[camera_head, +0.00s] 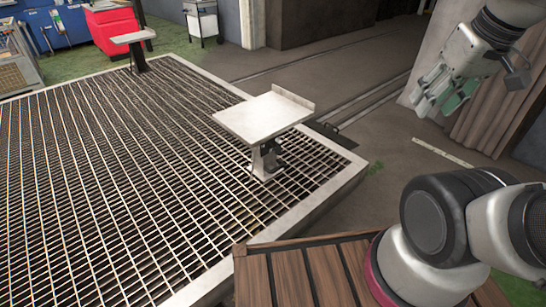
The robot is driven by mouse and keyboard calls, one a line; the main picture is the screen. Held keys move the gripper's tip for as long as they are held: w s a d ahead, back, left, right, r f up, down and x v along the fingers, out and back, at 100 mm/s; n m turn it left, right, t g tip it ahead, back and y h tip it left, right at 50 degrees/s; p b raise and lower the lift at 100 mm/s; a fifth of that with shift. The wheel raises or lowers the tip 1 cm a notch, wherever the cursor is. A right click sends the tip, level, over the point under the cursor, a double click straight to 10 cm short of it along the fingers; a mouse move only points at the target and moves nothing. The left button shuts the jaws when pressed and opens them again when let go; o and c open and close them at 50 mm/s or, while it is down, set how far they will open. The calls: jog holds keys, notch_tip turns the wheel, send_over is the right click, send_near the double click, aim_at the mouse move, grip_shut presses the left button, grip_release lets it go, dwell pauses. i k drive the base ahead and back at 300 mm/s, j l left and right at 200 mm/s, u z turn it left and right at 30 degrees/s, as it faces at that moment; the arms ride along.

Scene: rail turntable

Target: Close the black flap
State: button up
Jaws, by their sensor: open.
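I cannot make out a black flap for certain. A small dark flat piece (326,129) lies at the platform's edge beside the rails, partly hidden by a pale tray on a stand; I cannot tell if it is the flap. My gripper (437,100) is at the upper right, raised above the floor, with its grey fingers and green pads pointing down and left. It is open, and nothing shows between the fingers. It is apart from the tray and the dark piece.
The pale tray (262,116) stands on a raised metal grating (120,170) with a pale rim. A similar stand (134,37) is at the far edge. A red cabinet (113,27) is behind. Rails run across the grey floor. A brown curtain (500,110) hangs at the right.

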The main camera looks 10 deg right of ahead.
aim_at(340, 140)
jog(key=i+l+u, duration=0.1)
jog(key=i+l, duration=0.15)
jog(key=l, duration=0.15)
jog(key=i+l+u, duration=0.1)
jog(key=l, duration=0.3)
jog(key=i+l+u, duration=0.1)
jog(key=i+l, duration=0.25)
jog(key=i+l+u, duration=0.1)
jog(key=l, duration=0.45)
jog(key=i+l, duration=0.25)
jog(key=l, duration=0.25)
jog(key=i+l+u, duration=0.15)
jog(key=l, duration=0.3)
jog(key=i+l+u, duration=0.1)
jog(key=l, duration=0.35)
jog(key=i+l+u, duration=0.1)
jog(key=i+l, duration=0.15)
jog(key=l, duration=0.3)
